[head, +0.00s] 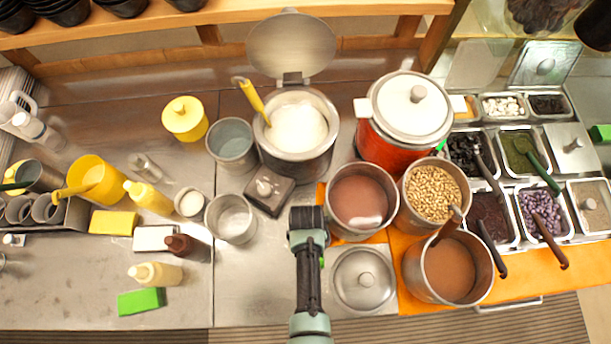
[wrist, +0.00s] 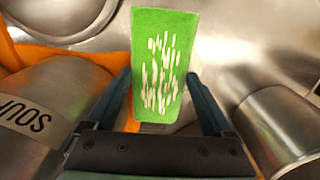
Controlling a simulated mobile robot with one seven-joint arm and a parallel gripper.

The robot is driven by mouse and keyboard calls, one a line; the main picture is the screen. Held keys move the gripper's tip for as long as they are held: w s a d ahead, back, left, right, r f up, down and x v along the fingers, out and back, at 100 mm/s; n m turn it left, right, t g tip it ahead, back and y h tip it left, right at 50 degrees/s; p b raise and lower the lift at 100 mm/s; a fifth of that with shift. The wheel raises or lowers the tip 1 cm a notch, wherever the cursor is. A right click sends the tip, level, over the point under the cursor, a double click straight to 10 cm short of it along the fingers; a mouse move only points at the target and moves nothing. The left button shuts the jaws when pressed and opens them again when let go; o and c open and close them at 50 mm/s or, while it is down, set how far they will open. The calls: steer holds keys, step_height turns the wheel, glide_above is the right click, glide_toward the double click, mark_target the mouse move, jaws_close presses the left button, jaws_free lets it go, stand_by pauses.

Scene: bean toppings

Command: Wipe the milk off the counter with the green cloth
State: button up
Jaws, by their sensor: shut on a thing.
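The green cloth (wrist: 165,30), a stiff-looking rectangle with white streaks on its face, sits between the two fingers of my gripper (wrist: 162,95) in the wrist view. My gripper is shut on it. I cannot make out a clear milk puddle on the counter. I cannot tell whether the white streaks are milk.
A brown-filled pot (head: 359,200) stands close at right, a small metal pot (head: 230,219) at left, a dark square box (head: 268,190) behind. A metal lid (head: 363,279) lies to the right of my arm. Another green block (head: 141,300) lies front left. Counter left of my arm is clear.

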steer(key=shift+d, duration=0.3)
steer(key=shift+a, duration=2.55)
steer(key=shift+d+p, duration=0.3)
steer(key=shift+d, duration=2.25)
